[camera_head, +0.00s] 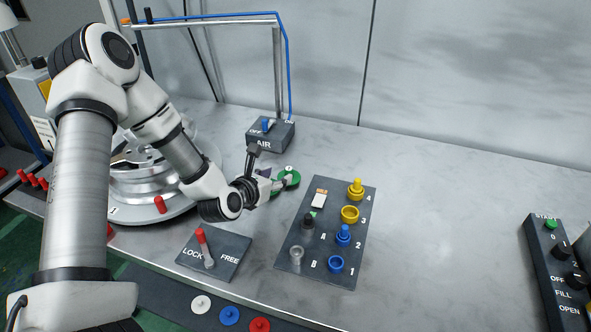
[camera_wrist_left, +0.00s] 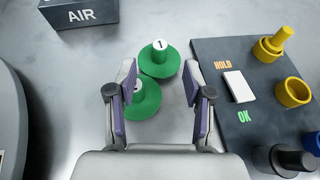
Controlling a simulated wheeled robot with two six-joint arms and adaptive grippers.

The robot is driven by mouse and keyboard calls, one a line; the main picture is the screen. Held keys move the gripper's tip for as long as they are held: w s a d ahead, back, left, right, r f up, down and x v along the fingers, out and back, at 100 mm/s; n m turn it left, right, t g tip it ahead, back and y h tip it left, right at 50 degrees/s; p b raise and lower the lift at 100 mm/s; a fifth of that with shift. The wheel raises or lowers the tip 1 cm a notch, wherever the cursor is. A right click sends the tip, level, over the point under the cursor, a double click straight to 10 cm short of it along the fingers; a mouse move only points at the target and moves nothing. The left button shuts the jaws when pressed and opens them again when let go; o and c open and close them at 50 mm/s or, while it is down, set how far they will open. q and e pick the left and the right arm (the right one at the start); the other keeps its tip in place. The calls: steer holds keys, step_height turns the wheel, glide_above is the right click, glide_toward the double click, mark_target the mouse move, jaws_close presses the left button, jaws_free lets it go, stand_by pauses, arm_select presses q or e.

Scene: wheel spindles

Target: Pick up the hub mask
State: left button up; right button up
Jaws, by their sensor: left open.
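Two green flanged pieces with white-marked tops, which look like hub masks, stand close together on the bench. The farther green piece (camera_wrist_left: 160,66) has a "1" on top. The nearer green piece (camera_wrist_left: 143,103) is partly hidden behind the left finger in the wrist view. In the head view one green piece (camera_head: 289,178) shows beside my gripper. My left gripper (camera_wrist_left: 161,78) is open, its purple-padded fingers spread on either side of the green pieces, with nothing held. It also shows in the head view (camera_head: 268,174). My right gripper is in neither view.
The grey AIR box (camera_head: 269,134) stands behind the gripper. A dark board (camera_head: 325,255) with yellow and blue pieces lies to the right. The LOCK/FREE lever plate (camera_head: 213,255) is in front. A silver wheel (camera_head: 140,185) is at left.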

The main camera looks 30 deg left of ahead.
mark_target(287, 171)
arm_select(q)
steer(key=shift+x, duration=0.75)
steer(key=p+x, duration=0.1)
steer(key=x, duration=0.4)
steer(key=shift+w, duration=0.1)
steer(key=shift+r, duration=0.1)
steer(key=shift+c, duration=0.3)
jaws_close()
